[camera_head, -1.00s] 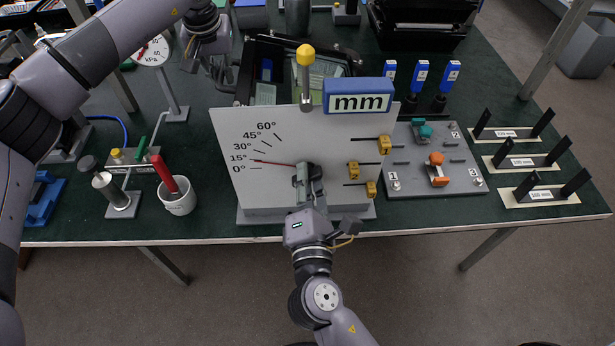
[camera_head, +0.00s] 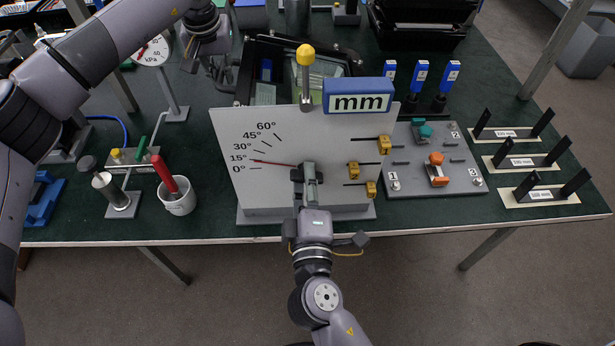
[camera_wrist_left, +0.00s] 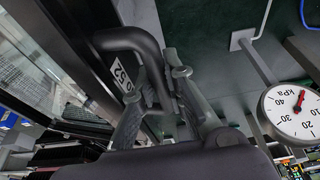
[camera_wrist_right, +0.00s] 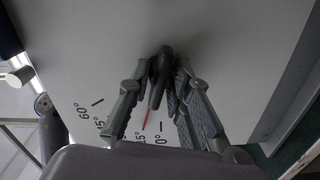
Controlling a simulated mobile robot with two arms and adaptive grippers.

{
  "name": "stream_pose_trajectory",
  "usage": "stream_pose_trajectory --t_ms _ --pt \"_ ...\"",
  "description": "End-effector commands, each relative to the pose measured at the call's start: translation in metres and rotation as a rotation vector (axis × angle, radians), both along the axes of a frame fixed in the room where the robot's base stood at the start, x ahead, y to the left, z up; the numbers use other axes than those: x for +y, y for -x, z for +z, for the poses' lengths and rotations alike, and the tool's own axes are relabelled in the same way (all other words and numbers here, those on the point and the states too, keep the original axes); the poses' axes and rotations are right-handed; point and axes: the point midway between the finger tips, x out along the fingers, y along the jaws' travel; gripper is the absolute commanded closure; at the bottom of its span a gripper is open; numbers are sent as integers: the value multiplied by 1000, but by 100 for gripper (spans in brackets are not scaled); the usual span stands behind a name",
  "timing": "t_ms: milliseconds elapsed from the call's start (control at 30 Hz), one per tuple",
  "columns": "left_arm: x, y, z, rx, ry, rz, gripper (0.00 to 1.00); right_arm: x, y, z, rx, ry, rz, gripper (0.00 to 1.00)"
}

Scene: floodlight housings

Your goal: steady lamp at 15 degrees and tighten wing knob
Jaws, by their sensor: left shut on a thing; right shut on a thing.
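The lamp (camera_head: 352,62) is a black-framed housing behind a white upright scale panel (camera_head: 345,185), which hides its lower part. My left gripper (camera_head: 226,76) is at the lamp's left side. In the left wrist view it is shut on a dark bent handle (camera_wrist_left: 135,40). The panel carries angle marks and a thin red pointer (camera_head: 270,162), whose tip lies at about the 15° mark. My right gripper (camera_head: 309,172) is in front of the panel, shut on the dark wing knob (camera_wrist_right: 162,72). In the head view its fingers mostly hide the knob.
A white cup (camera_head: 180,203) with a red-handled tool and a small stand (camera_head: 118,203) are left of the panel. A grey board with knobs (camera_head: 450,188) is to the right. A dial gauge (camera_head: 153,52) stands near my left arm. Black-and-white holders line the right edge.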

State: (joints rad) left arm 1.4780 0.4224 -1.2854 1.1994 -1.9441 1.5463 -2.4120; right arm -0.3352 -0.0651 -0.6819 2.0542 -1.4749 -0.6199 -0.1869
Motion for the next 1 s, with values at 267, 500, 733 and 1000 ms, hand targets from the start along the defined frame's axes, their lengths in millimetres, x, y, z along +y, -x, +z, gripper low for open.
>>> stream_pose_trajectory --t_ms 267,500,733,1000 --pt "2 -1 1 -3 -1 7 100 -1 0 -3 6 -263 -4 100" --pt "2 -1 1 -3 -1 8 100 0 1 -3 6 -491 -4 100" --pt "2 -1 1 -4 -1 8 100 0 0 -3 6 -709 -4 100" --pt "2 -1 1 -4 -1 8 100 0 0 -3 5 -964 -5 100"
